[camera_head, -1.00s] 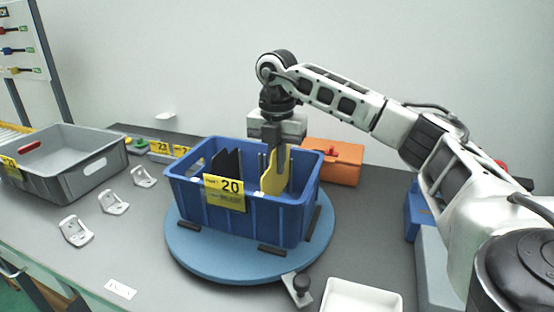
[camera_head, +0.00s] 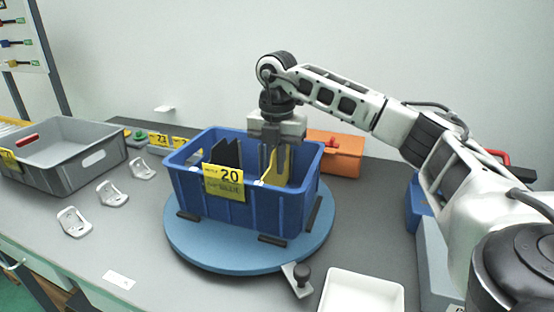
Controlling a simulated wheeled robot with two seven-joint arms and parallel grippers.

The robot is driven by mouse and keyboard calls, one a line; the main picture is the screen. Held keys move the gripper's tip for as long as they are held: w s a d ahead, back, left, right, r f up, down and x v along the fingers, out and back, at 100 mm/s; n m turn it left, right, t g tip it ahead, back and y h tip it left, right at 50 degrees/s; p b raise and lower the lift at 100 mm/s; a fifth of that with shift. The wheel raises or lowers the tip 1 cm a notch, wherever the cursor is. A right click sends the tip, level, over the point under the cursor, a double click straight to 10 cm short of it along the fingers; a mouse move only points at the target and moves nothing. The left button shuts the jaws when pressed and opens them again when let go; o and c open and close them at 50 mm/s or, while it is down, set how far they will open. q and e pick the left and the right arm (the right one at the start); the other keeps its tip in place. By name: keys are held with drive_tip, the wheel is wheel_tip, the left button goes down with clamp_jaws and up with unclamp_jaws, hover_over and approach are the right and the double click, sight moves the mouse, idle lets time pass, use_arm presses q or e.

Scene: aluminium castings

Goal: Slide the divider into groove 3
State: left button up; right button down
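The blue bin (camera_head: 240,212) with a yellow label "20" stands on a round blue turntable (camera_head: 220,257). A black divider (camera_head: 226,153) stands in its left part. The yellow divider (camera_head: 277,170) is upright in the right part, with its lower portion hidden behind the bin's front wall. My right gripper (camera_head: 277,160) comes down over the bin and appears shut on the yellow divider. The grooves are too small or hidden to number, so I cannot tell which one the divider is at. My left gripper is out of view.
A grey crate (camera_head: 62,178) stands at the left, with several white brackets (camera_head: 112,194) beside it. An orange case (camera_head: 341,160) is behind the bin. A white tray (camera_head: 362,293) and a black-knobbed clamp (camera_head: 301,277) are in front.

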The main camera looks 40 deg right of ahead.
use_arm(q)
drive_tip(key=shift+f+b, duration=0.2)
drive_tip(key=shift+b, duration=0.15)
use_arm(e)
drive_tip(key=shift+f, duration=0.65)
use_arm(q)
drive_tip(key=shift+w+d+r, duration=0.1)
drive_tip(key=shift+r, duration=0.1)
use_arm(e)
drive_tip(key=c, duration=1.6)
unclamp_jaws()
drive_tip(key=shift+o, duration=0.2)
drive_tip(key=shift+r, duration=0.1)
